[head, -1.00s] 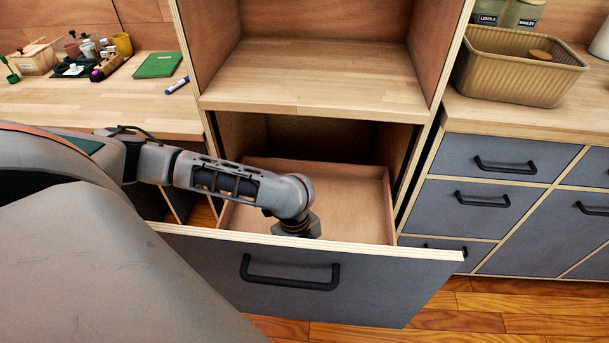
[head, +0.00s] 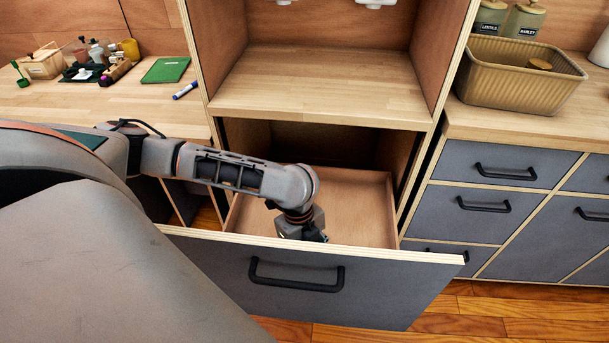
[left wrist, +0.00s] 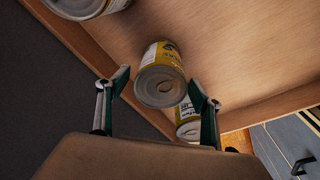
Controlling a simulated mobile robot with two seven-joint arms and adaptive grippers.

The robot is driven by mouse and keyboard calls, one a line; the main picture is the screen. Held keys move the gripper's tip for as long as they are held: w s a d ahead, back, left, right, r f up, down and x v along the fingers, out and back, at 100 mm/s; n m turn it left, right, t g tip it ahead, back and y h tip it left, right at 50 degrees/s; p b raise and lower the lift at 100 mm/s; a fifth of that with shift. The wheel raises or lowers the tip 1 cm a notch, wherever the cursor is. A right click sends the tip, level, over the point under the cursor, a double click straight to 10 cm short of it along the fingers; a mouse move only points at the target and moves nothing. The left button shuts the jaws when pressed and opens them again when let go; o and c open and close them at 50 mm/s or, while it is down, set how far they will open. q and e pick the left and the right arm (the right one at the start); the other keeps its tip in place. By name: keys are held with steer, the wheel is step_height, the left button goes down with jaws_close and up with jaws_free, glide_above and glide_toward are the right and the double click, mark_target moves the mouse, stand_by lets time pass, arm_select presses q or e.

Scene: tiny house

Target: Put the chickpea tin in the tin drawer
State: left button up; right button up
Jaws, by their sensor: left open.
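The tin drawer (head: 350,205) is pulled open below the cabinet shelf. My left gripper (head: 314,236) reaches down into it, its fingers mostly hidden by the drawer front in the head view. In the left wrist view my left gripper (left wrist: 159,80) is open. A yellow-labelled tin (left wrist: 160,80) is between or just beyond its fingertips, end toward the camera; its label is unreadable, so I cannot tell whether it is the chickpea tin. A second yellow-labelled tin (left wrist: 190,122) sits behind the right finger. A third tin (left wrist: 85,6) is cut off at the top edge.
The drawer front (head: 300,285) with its black handle stands out over the wooden floor. The shelf above (head: 320,90) is bare at the front. A ribbed bin (head: 515,75) stands on the right counter. A green book (head: 165,70) and several small items lie on the left counter.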

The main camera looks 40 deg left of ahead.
arm_select(q)
steer(key=r, duration=0.2)
steer(key=r+p, duration=0.1)
steer(key=r, duration=0.2)
steer(key=a+r+p, duration=0.1)
steer(key=r, duration=0.2)
steer(key=shift+w+a+r, duration=0.1)
steer(key=shift+w, duration=0.05)
